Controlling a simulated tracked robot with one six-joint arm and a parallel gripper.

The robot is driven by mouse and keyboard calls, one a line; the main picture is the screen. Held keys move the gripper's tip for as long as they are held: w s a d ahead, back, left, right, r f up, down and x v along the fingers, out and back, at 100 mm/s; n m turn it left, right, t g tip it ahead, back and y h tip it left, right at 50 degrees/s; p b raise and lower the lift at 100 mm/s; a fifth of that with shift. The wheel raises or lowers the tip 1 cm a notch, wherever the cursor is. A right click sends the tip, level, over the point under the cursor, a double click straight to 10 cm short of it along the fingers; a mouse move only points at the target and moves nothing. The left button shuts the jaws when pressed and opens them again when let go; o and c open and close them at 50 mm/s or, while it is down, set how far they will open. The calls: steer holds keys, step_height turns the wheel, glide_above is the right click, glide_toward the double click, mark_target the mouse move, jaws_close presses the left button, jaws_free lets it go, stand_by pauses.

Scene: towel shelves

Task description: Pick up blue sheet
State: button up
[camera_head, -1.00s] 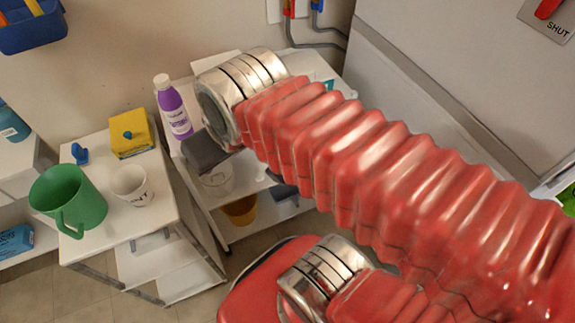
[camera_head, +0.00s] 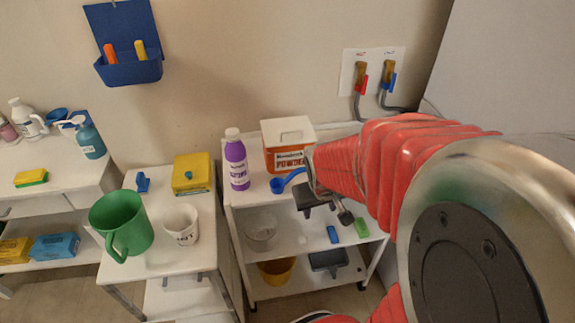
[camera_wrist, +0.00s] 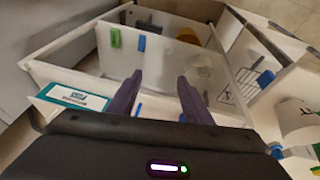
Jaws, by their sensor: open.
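No thing is plainly marked as the blue sheet. A small flat blue piece (camera_head: 332,234) lies beside a green one (camera_head: 361,228) on the middle shelf of the white cart; the blue piece (camera_wrist: 141,43) also shows in the wrist view. A blue packet (camera_head: 55,247) lies on the lower left shelf. A white and teal packet (camera_wrist: 72,97) shows at the left in the wrist view. My gripper (camera_head: 334,205) is over the cart's front right. In the wrist view its dark fingers (camera_wrist: 158,97) are apart, with nothing seen held.
The white cart (camera_head: 238,217) holds a purple bottle (camera_head: 236,160), an orange powder box (camera_head: 288,147) and a blue scoop (camera_head: 287,181). A green jug (camera_head: 121,222) and white cup (camera_head: 181,224) stand on the left table. A grey panel stands at right.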

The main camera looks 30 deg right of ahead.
steer(key=w+d+f+n+t, duration=0.1)
steer(key=d+f, duration=0.6)
steer(key=f, duration=0.2)
steer(key=w+d+f+t, duration=0.1)
steer(key=d+f, duration=0.6)
steer(key=f, duration=0.3)
steer(key=s+a+f+m+t+h, duration=0.1)
steer(key=s+f+t, duration=0.4)
steer(key=f, duration=0.7)
steer(key=a+t, duration=0.1)
steer(key=t, duration=0.1)
steer(key=shift+s+a+m+t+h, duration=0.2)
steer(key=shift+a+m+t+h, duration=0.1)
steer(key=shift+m, duration=0.1)
steer(key=shift+w+f, duration=0.1)
steer(key=shift+f, duration=0.05)
glide_toward(333, 235)
steer(key=x, duration=0.3)
steer(key=shift+w+f, duration=0.2)
steer(key=shift+w, duration=0.1)
steer(key=shift+w+d, duration=0.1)
steer(key=shift+w, duration=0.1)
